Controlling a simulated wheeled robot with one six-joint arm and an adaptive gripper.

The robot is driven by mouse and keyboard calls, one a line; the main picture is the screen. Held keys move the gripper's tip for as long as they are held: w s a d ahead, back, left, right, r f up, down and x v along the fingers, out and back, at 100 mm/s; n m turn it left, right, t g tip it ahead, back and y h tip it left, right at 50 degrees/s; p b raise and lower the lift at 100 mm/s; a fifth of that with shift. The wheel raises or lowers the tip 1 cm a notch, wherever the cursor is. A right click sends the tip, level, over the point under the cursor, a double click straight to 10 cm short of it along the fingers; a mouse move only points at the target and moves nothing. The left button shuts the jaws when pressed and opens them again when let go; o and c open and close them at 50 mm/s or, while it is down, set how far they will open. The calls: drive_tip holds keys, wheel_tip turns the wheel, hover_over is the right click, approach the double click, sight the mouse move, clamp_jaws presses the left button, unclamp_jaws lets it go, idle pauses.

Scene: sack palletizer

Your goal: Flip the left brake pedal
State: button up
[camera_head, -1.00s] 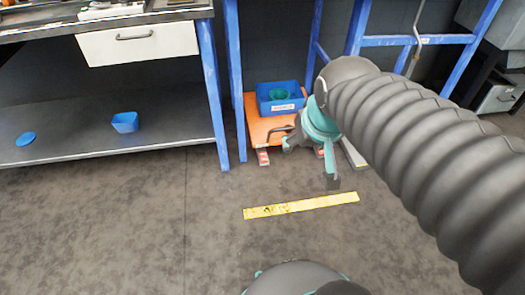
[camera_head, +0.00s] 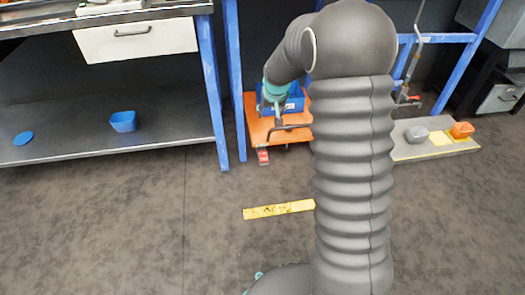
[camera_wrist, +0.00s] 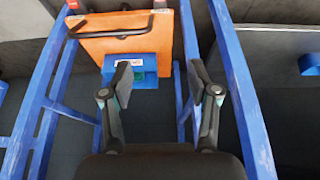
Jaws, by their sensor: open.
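The left brake pedal (camera_head: 263,156) is a small red piece at the front left corner of the orange cart (camera_head: 256,131), low near the floor. In the wrist view the cart appears upside down, and a red piece (camera_wrist: 160,3) that appears to be this pedal is cut by the top edge. I cannot tell whether the pedal is up or down. My gripper (camera_head: 272,108) is open and empty, above the cart and in front of its blue bin (camera_head: 295,103). Its two fingers (camera_wrist: 160,70) stand apart in the wrist view. My arm hides the cart's right side and the right pedal in the head view.
A dark handle (camera_head: 290,127) lies across the cart's front. Blue posts (camera_head: 231,90) stand close on the cart's left. A yellow floor strip (camera_head: 278,209) lies in front, with open floor around it. A low platform (camera_head: 435,152) with small items is at right.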

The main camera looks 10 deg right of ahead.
drive_tip(key=x, duration=1.3)
drive_tip(key=b, duration=0.1)
approach(263, 154)
drive_tip(key=b+x, duration=0.1)
drive_tip(key=x, duration=0.7)
drive_tip(key=shift+r, duration=0.1)
drive_tip(key=shift+c, duration=0.2)
